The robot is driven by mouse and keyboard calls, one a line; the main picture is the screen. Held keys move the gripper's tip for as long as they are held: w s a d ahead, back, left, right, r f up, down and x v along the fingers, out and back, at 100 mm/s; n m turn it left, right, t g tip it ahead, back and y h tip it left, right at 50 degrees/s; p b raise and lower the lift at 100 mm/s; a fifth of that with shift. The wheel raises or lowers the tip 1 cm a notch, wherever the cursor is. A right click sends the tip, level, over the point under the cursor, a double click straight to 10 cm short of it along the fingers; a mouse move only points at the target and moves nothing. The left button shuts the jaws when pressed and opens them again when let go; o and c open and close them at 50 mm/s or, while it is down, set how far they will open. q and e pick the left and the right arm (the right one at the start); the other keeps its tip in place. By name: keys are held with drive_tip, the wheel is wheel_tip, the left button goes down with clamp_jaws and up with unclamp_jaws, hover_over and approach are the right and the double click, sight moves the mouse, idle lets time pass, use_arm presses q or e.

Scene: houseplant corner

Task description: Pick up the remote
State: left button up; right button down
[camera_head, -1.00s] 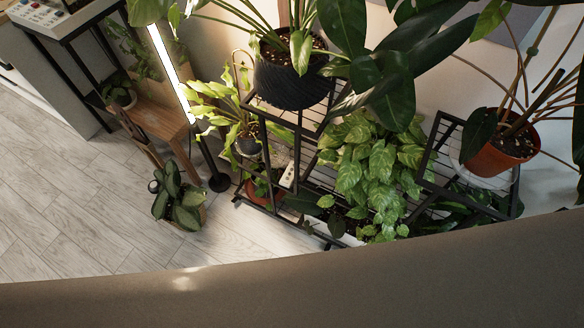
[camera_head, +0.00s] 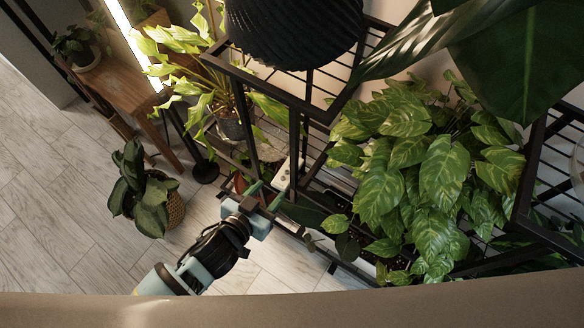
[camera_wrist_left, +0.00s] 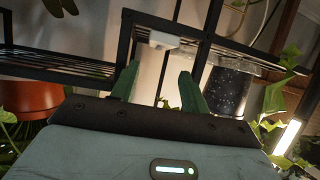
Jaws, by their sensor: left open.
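The remote (camera_head: 287,174), a narrow white bar with dark marks, lies on the dark wire shelf behind a black post of the plant stand. In the left wrist view a white end that looks like the remote (camera_wrist_left: 164,40) shows at the shelf edge, above and beyond the fingertips. My left gripper (camera_head: 265,194) has green fingers spread apart and empty, just below and left of the remote in the head view, not touching it. The fingers also show in the left wrist view (camera_wrist_left: 160,74). My right gripper is not in view.
A black plant stand (camera_head: 294,135) with posts and wire shelves surrounds the remote. A large variegated plant (camera_head: 440,170) spreads to the right. A leafy potted plant (camera_head: 145,190) stands on the floor at left. A lit lamp tube (camera_head: 133,40) and its base (camera_head: 205,172) are nearby.

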sight(284, 176)
use_arm(q)
drive_tip(key=shift+w+d, duration=0.15)
drive_tip(key=shift+w, duration=0.2)
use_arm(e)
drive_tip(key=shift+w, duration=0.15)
use_arm(q)
drive_tip(key=shift+b+x, duration=0.55)
drive_tip(key=shift+x, duration=0.75)
drive_tip(key=w+d+f+b, duration=0.1)
drive_tip(key=w+f+b, duration=0.1)
drive_tip(key=shift+w+d+f, duration=0.3)
drive_tip(key=shift+d+f, duration=0.1)
drive_tip(key=shift+w+d+f+b, duration=0.1)
drive_tip(key=shift+w+d+b, duration=0.2)
drive_tip(key=shift+w, duration=0.2)
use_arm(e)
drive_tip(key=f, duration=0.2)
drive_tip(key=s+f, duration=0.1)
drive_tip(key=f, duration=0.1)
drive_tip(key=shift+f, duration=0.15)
use_arm(q)
drive_tip(key=shift+c, duration=0.2)
drive_tip(key=c, duration=0.5)
drive_tip(key=shift+c, duration=0.5)
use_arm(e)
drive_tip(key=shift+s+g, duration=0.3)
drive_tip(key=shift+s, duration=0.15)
